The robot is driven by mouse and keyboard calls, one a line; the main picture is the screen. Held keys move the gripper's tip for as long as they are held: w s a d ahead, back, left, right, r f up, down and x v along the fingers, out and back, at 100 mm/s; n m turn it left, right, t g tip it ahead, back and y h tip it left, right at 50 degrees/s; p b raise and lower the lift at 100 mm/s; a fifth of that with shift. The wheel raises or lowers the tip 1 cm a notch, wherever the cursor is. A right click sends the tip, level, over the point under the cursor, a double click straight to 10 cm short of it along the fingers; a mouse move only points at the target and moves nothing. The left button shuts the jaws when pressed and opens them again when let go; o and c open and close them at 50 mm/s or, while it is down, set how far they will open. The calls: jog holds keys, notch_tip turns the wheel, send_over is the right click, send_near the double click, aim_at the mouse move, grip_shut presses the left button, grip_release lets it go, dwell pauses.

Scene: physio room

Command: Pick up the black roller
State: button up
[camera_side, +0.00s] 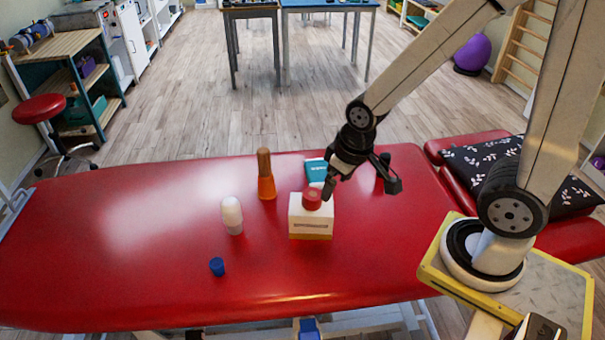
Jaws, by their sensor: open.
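My gripper (361,187) is open and empty above the red treatment table, its two fingers spread to left and right. A dark upright shape, which looks like the black roller (384,159), shows at the right finger, toward the back edge of the table. The finger covers its lower part, so I cannot tell whether they touch. The left finger is close to the red-topped white box in the picture.
On the red table (110,240) are a white box (311,218) with a red round piece (312,198) on top, a teal item (316,169), an orange bottle (266,187), a white bottle (232,215) and a blue cap (217,266). A patterned black cushion (525,165) lies right. The table's left is clear.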

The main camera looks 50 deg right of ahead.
jog(key=w+d+f+m+t+h, duration=0.2)
jog(key=w+d+f+m, duration=0.2)
jog(key=w+d, duration=0.45)
jog(key=w+d+f+m+t+h, duration=0.25)
jog(key=w+d+f+m, duration=0.25)
jog(key=w+d, duration=0.35)
jog(key=m+g+h, duration=0.5)
jog(key=m+h, duration=0.3)
jog(key=h, duration=0.1)
send_near(387, 155)
jog(key=w+d+f, duration=0.2)
jog(key=w+d, duration=0.1)
jog(key=shift+s+d+g, duration=0.2)
jog(key=shift+s+g, duration=0.15)
jog(key=shift+s, duration=0.3)
jog(key=shift+s+x, duration=0.15)
jog(key=shift+x, duration=1.8)
jog(key=shift+s+x, duration=0.1)
jog(key=shift+x, duration=1.85)
